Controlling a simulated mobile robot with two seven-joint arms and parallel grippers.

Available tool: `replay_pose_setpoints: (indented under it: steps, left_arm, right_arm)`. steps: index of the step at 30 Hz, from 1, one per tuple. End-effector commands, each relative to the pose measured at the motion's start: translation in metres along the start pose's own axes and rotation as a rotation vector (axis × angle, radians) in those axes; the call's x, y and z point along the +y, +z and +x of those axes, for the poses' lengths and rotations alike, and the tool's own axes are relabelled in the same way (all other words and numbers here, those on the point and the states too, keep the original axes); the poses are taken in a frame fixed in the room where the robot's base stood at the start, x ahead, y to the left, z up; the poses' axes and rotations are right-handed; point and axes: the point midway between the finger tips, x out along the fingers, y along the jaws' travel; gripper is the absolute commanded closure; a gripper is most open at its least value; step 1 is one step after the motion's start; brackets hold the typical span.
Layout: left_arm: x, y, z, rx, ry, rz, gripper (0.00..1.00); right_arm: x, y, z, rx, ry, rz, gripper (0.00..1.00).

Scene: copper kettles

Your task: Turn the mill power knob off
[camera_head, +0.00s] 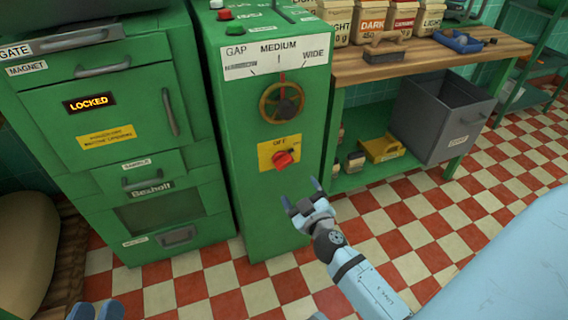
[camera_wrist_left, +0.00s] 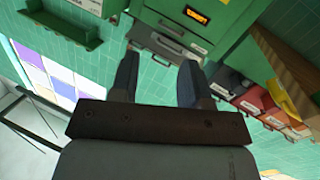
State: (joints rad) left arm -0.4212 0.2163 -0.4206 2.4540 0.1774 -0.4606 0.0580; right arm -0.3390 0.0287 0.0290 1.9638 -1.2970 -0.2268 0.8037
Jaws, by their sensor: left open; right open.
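The red power knob (camera_head: 284,159) sits on a yellow plate (camera_head: 265,152) on the front of the green mill cabinet (camera_head: 250,205). "OFF" is printed at the top of the plate. The knob's grip looks tilted, not upright; its exact setting is too small to read. My right gripper (camera_head: 301,193) is open and empty, below and slightly right of the knob, apart from it. My left gripper (camera_head: 95,310) is at the bottom left edge of the head view. In the left wrist view it (camera_wrist_left: 157,78) is open, with nothing between its fingers.
A brass handwheel (camera_head: 282,102) is above the knob, under a "GAP" scale (camera_head: 278,57). A green cabinet with a "LOCKED" display (camera_head: 89,103) stands at left. A wooden bench (camera_head: 430,60) with a grey bin (camera_head: 440,115) is at right. Checkered floor is clear in front.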

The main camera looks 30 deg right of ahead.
Motion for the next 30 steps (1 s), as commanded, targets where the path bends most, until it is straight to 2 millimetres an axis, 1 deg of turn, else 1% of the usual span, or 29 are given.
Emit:
replay_pose_setpoints:
  steps: [1,6,12,15,18,21,29,30]
  left_arm:
    - [0.002,-0.009,-0.001,0.016,-0.002,0.000,0.57]
    - [0.004,-0.025,-0.002,0.072,-0.009,0.002,0.57]
    - [0.005,-0.037,-0.003,0.117,-0.012,0.003,0.57]
    - [0.006,-0.040,-0.004,0.128,-0.014,0.004,0.57]
    - [0.006,-0.041,-0.004,0.136,-0.014,0.005,0.57]
    - [0.006,-0.042,-0.004,0.140,-0.014,0.006,0.57]
    - [0.006,-0.042,-0.004,0.141,-0.015,0.005,0.57]
    - [0.006,-0.042,-0.004,0.141,-0.015,0.005,0.57]
  right_arm:
    - [0.003,-0.005,0.012,0.002,0.000,-0.002,0.17]
    - [0.002,-0.004,0.049,0.002,0.000,-0.002,0.17]
    - [0.002,-0.003,0.088,0.002,0.000,-0.001,0.17]
    - [0.001,-0.002,0.101,0.001,-0.001,-0.001,0.17]
    - [0.000,-0.002,0.110,0.001,0.000,0.000,0.17]
    - [0.000,-0.001,0.114,0.000,-0.001,-0.001,0.17]
    - [0.000,-0.001,0.115,0.000,-0.001,0.000,0.17]
    - [0.000,-0.001,0.115,0.000,-0.001,0.000,0.22]
